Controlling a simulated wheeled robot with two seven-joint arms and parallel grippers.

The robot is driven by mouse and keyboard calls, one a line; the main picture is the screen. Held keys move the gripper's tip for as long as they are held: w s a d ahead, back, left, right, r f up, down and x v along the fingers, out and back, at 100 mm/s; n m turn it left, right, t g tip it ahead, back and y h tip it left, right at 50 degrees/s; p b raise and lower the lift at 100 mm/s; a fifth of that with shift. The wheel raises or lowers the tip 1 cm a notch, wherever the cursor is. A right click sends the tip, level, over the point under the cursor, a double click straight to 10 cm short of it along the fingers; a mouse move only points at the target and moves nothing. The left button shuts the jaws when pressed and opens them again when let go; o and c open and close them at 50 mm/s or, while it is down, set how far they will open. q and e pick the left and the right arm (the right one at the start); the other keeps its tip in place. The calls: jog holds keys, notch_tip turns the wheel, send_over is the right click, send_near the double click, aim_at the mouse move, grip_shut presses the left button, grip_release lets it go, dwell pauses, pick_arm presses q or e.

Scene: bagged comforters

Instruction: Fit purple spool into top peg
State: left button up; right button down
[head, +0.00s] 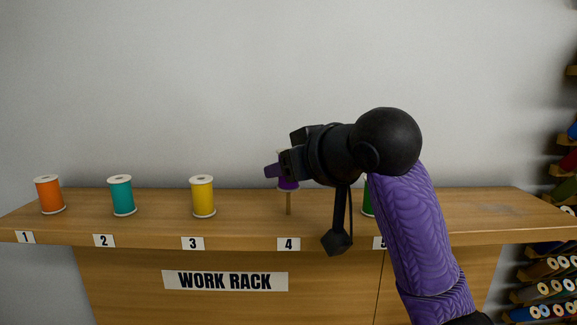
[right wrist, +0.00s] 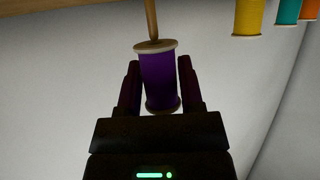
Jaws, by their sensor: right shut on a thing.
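The purple spool (head: 289,185) is upright above the wooden peg (head: 289,204) at label 4 on the work rack. My right gripper (head: 280,170) is shut on the spool and partly hides it in the head view. In the right wrist view the spool (right wrist: 159,82) sits between the two fingers of the gripper (right wrist: 158,65). The peg (right wrist: 151,20) meets the spool's pale end there, roughly centred. I cannot tell whether the peg tip is inside the hole. My left gripper is out of view.
Orange (head: 49,195), teal (head: 122,196) and yellow (head: 202,197) spools stand on the work rack (head: 250,228) at labels 1 to 3. A green spool (head: 367,199) is mostly hidden behind my right arm. Shelves of spools (head: 545,290) stand at far right.

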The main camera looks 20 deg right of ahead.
aim_at(289, 193)
jog(key=shift+f+b, duration=1.3)
jog(key=shift+f, duration=0.7)
dwell(0.6)
grip_release()
jog(key=shift+r, duration=0.1)
dwell(0.4)
jog(key=shift+s+d+r+p, duration=0.25)
jog(key=shift+s+r+p, duration=0.3)
jog(key=shift+s+r, duration=0.15)
jog(key=shift+s+d+r+p, duration=0.2)
jog(key=shift+s+r+p, duration=0.4)
jog(key=shift+s, duration=0.15)
jog(key=shift+s+d+r+p, duration=0.25)
jog(key=shift+s+r+p, duration=0.25)
jog(key=shift+s+r, duration=0.2)
jog(key=shift+s, duration=0.1)
jog(key=b+v, duration=0.2)
jog(key=v, duration=0.7)
jog(key=shift+s, duration=0.35)
